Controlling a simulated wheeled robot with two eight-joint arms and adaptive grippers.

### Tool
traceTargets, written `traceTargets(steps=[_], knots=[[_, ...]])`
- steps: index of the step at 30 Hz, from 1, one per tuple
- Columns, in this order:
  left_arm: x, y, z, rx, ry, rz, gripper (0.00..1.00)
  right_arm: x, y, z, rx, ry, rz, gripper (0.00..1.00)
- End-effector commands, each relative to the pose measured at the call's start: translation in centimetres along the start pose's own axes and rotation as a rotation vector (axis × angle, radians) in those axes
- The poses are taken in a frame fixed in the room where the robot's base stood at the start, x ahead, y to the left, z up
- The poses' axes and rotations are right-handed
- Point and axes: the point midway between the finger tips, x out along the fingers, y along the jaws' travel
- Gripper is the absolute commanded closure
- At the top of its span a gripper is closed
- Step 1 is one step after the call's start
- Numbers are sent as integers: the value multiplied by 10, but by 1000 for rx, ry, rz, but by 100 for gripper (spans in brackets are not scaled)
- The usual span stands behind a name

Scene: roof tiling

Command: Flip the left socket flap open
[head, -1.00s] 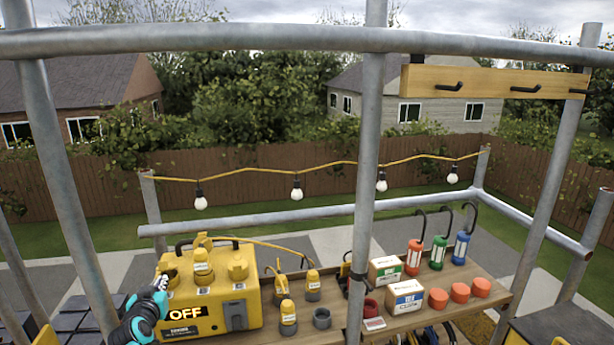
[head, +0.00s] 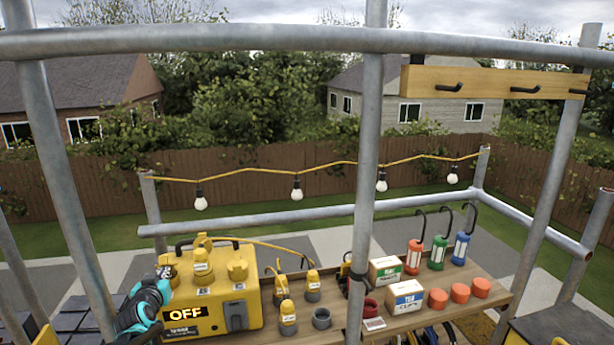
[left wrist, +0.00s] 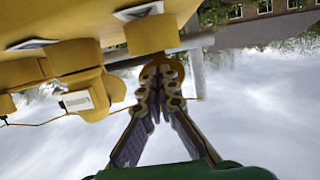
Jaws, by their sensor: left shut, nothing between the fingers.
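The yellow power box (head: 216,299) stands at the left end of the bench, its display (head: 184,312) reading OFF. Several yellow sockets or caps sit on its top, a middle one (head: 201,262) and a right one (head: 238,268) in clear view. My left gripper (head: 167,271) is shut and empty at the box's top left corner, over the left socket, which it mostly hides. In the left wrist view the shut fingertips (left wrist: 161,72) overlap a round yellow part (left wrist: 177,70); I cannot tell whether they touch it, or how the left flap stands. My right gripper is not in view.
Yellow plugs (head: 288,318), a grey ring (head: 321,318), two boxes (head: 404,297), orange caps (head: 460,293) and hooked lamps (head: 461,247) crowd the bench (head: 490,272) to the right. A scaffold pole (head: 364,190) rises in front of the bench. A yellow cable runs behind the box.

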Motion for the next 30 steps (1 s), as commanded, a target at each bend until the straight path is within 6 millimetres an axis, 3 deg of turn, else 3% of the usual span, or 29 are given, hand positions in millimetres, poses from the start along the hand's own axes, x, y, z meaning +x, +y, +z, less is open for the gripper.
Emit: traceTargets(steps=[30], knots=[[39, 0, -14, 0, 0, 0, 100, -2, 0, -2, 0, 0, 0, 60]])
